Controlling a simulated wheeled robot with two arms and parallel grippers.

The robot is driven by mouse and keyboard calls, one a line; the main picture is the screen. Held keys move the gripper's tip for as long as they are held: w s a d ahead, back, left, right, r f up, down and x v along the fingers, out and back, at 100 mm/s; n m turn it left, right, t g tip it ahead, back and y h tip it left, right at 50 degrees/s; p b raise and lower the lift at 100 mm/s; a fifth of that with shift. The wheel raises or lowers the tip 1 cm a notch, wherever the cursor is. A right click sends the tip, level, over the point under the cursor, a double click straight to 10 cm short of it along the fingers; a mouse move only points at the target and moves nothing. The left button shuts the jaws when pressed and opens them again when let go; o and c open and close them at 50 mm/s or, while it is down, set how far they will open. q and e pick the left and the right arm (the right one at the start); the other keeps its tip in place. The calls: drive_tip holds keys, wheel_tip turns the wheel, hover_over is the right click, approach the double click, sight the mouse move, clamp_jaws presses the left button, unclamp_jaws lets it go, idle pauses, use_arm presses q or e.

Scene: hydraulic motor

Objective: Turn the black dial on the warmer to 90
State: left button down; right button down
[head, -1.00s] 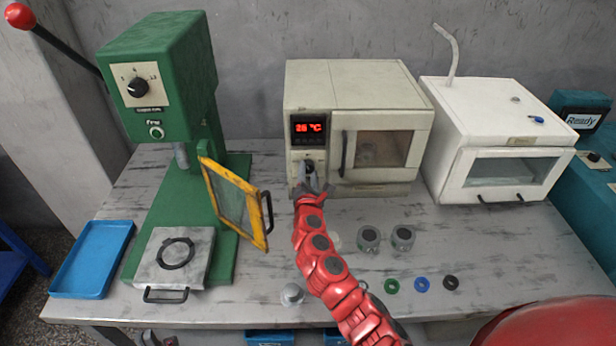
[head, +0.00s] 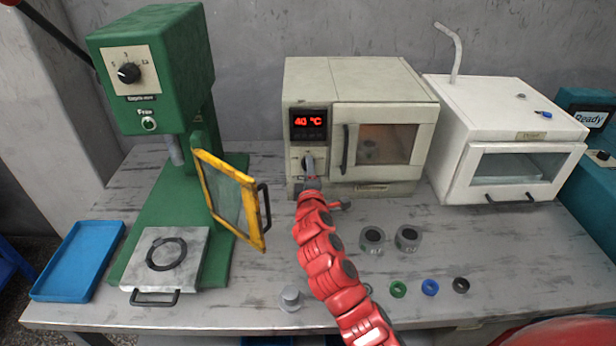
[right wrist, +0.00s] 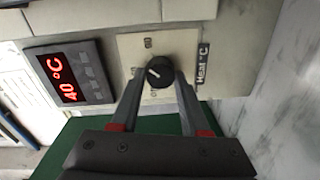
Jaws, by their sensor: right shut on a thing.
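The warmer (head: 385,85) is the beige box at the middle back of the table. Its red display (head: 308,122) reads 40 °C, also in the right wrist view (right wrist: 66,78). The black dial (right wrist: 158,72) sits on a pale plate below the display, beside a "Heat °C" label. My right gripper (right wrist: 160,82) is shut on the dial, one finger on each side of it. In the head view the right gripper (head: 310,172) hides most of the dial. My left gripper is not in view.
A green press (head: 150,75) with a yellow-framed guard (head: 232,200) stands to the left. A white oven (head: 510,130) stands to the right. Two grey cups (head: 372,240) and several coloured rings (head: 429,287) lie on the table right of my arm.

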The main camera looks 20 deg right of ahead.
drive_tip(key=shift+m+b, duration=2.1)
drive_tip(key=shift+m, duration=0.5)
drive_tip(key=shift+c, duration=2)
unclamp_jaws()
drive_tip(key=f+p+v, duration=0.1)
drive_tip(key=p+v, duration=0.3)
drive_tip(key=v, duration=1.3)
drive_tip(key=shift+s+d+r+p, duration=0.25)
drive_tip(key=shift+s+r+p, duration=0.05)
drive_tip(key=shift+p, duration=0.1)
